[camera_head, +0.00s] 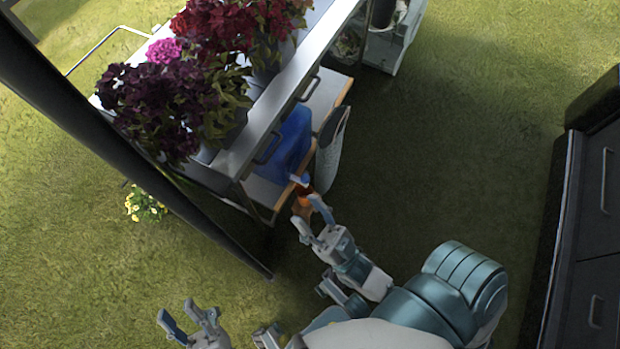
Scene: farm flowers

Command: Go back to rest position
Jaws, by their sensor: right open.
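My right gripper (309,214) is at the front of the cart, its two fingers apart. A small orange and red object (302,201) shows just beyond its fingertips, at the lower shelf's corner. I cannot tell whether they touch. My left gripper (181,312) is low in the picture, left of the right one, over the grass. Its fingers are spread, with nothing between them.
A metal cart (293,72) holds potted dark purple (165,105) and red flowers (225,25). A blue object (287,145) and a white container (331,150) are at its lower shelf. A dark post (120,125) crosses the left. Dark drawers (595,215) stand right. Grass between is clear.

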